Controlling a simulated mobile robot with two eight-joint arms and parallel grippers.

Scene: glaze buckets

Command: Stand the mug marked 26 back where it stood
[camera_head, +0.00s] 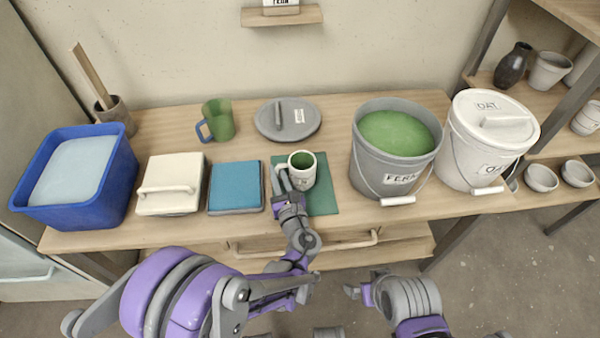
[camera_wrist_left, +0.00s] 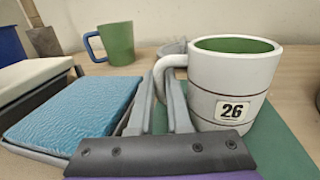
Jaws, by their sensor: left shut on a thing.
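The white mug marked 26 (camera_head: 303,170), green inside, is upright at the green mat (camera_head: 322,199) on the workbench. In the left wrist view the mug (camera_wrist_left: 232,88) shows its 26 label facing me. Whether its base touches the mat I cannot tell. My left gripper (camera_head: 279,182) is shut on the mug's handle, on the left side of the mug; its fingers also show in the left wrist view (camera_wrist_left: 168,95). My right gripper (camera_head: 357,291) is low in front of the bench, apart from the mug; its finger opening is unclear.
A green mug (camera_head: 217,120) and a grey lid (camera_head: 288,119) are behind. The FERN bucket (camera_head: 385,172) stands to the right, with a white bucket (camera_head: 465,150) beyond.

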